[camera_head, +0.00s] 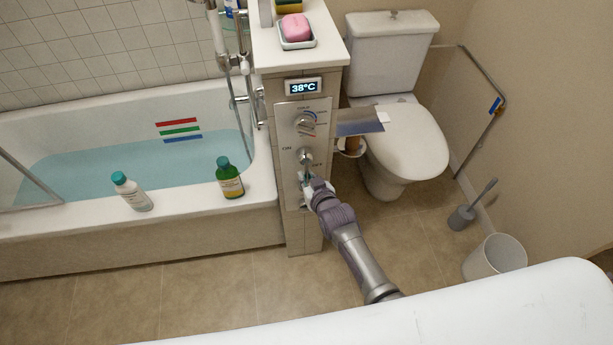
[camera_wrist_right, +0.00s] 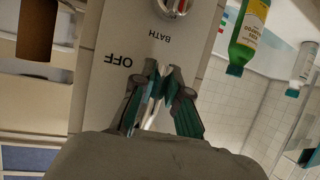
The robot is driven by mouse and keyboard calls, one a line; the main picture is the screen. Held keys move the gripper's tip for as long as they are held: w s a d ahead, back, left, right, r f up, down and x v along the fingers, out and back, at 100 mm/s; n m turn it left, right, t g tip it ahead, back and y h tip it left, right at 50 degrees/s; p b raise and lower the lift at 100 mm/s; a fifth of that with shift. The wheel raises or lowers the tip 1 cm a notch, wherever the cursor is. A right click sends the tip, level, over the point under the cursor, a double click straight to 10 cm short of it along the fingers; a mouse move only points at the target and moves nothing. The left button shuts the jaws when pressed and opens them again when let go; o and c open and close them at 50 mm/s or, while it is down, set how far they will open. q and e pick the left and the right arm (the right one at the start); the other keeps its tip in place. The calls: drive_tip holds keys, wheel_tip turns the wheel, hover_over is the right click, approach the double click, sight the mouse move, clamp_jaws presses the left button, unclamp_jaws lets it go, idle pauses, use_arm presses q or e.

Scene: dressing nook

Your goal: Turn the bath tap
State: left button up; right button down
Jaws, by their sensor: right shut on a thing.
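The tap panel (camera_head: 292,187) is on the tiled pillar at the end of the bathtub. A dial with blue and red marks (camera_head: 305,126) sits high on it, and a metal tap handle (camera_head: 305,156) is below, between ON and OFF labels. My right gripper (camera_head: 308,180) is at the panel just under that handle. In the right wrist view its fingers (camera_wrist_right: 157,88) are closed on a narrow metallic part beside the OFF label; the fingers hide most of it. A rounded metal knob (camera_wrist_right: 172,8) shows by the BATH label. My left gripper is not in view.
A display (camera_head: 304,87) reads 38°C above the panel. Shampoo (camera_head: 230,180) and a white bottle (camera_head: 131,193) stand on the tub rim (camera_head: 185,213). A grey-blue plate (camera_head: 358,121) juts out right of the panel, before the toilet (camera_head: 410,140). Floor in front is clear.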

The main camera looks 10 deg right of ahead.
drive_tip(key=shift+d+f, duration=0.1)
drive_tip(key=c, duration=1.2)
unclamp_jaws()
drive_tip(key=shift+o, duration=0.2)
drive_tip(key=v, duration=1.2)
